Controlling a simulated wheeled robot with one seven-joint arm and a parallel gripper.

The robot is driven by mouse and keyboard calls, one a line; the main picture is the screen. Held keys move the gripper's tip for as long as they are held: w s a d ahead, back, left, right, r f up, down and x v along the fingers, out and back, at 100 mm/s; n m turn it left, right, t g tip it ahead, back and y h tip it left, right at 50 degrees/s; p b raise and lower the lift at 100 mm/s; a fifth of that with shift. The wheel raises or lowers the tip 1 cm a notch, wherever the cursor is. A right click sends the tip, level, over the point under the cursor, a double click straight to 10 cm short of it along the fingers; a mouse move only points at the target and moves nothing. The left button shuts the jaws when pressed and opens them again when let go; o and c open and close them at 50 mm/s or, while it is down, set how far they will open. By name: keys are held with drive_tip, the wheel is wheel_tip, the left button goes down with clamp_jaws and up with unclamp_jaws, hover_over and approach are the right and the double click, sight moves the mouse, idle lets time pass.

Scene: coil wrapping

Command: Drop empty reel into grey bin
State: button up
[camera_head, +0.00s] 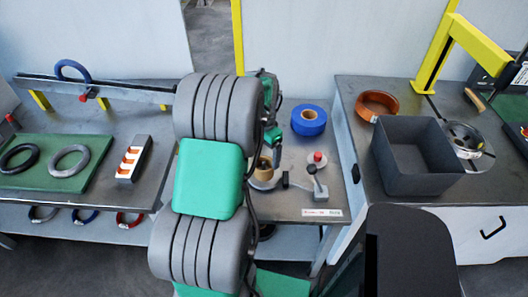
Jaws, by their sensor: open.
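The grey bin (397,165) is an open box on the right-hand table. It looks empty, though its floor is only partly visible. A small tan ring (263,174), which looks like the bare core of an empty reel, sits at the middle table's left part, partly hidden by my arm. My gripper (273,150) is over the middle table, right above or beside the tan ring. It is open, but its fingers are small and partly covered, and I cannot tell whether they touch the ring.
A blue tape roll (308,120) lies on the middle table, near a small device with a lever (314,186) and a red knob (317,157). A copper-coloured coil (377,105) and a metal disc (465,140) flank the bin. A yellow post (445,50) rises behind it. Coils lie on a green mat (55,160) at left.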

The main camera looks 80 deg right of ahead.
sight(264, 167)
wheel_tip(264, 167, down, 8)
drive_tip(key=shift+r+p, duration=0.1)
drive_tip(key=shift+p, duration=0.4)
drive_tip(key=shift+c, duration=0.4)
drive_tip(key=c, duration=1.5)
drive_tip(key=o, duration=0.9)
drive_tip(key=c, duration=0.9)
drive_tip(key=shift+r, duration=0.15)
drive_tip(key=shift+c, duration=0.2)
